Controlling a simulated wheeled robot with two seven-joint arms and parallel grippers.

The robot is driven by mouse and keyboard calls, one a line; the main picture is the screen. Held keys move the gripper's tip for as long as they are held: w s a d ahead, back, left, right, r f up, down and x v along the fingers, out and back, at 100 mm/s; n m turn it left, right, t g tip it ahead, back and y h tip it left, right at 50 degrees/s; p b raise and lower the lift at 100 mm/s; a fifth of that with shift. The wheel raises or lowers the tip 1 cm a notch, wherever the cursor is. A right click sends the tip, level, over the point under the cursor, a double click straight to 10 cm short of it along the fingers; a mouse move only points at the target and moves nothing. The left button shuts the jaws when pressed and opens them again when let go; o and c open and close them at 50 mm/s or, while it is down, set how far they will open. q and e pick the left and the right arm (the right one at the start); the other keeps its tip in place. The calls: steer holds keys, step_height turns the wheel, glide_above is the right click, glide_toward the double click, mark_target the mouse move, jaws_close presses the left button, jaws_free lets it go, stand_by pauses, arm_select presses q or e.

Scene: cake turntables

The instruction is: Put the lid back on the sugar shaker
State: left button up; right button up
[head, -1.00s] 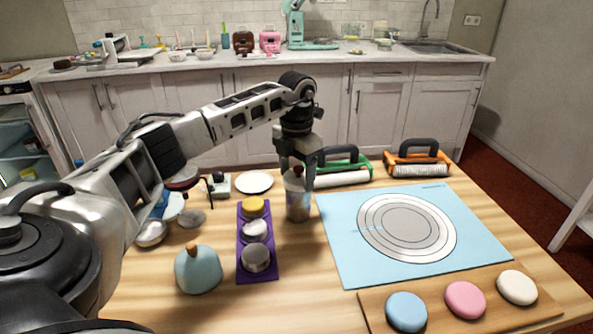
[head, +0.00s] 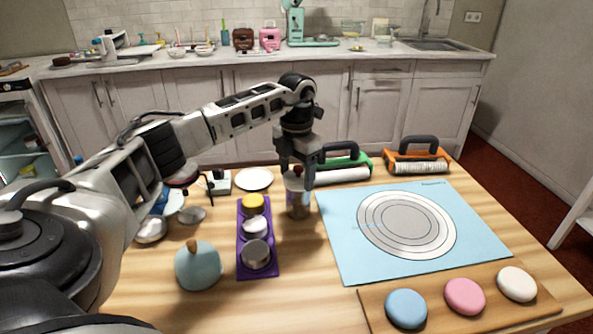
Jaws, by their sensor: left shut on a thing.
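The sugar shaker (head: 298,206) is a clear-grey, metallic-looking cylinder standing upright on the wooden table, left of the blue mat. The gripper points straight down and is shut on the lid. The fingers partly hide the lid and the shaker's rim, so I cannot tell whether the lid is fully seated or just above the rim. My right gripper is not in view.
A purple tray (head: 243,272) with yellow, white and silver round pieces lies close left of the shaker. A blue dome with a wooden knob (head: 198,268) stands front left. A green-framed roller (head: 345,172) is behind right. The blue mat (head: 340,255) is flat.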

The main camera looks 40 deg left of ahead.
arm_select(q)
steer(key=shift+f, duration=0.25)
stand_by(0.7)
steer(key=shift+f, duration=0.1)
stand_by(0.4)
steer(key=o, duration=1.2)
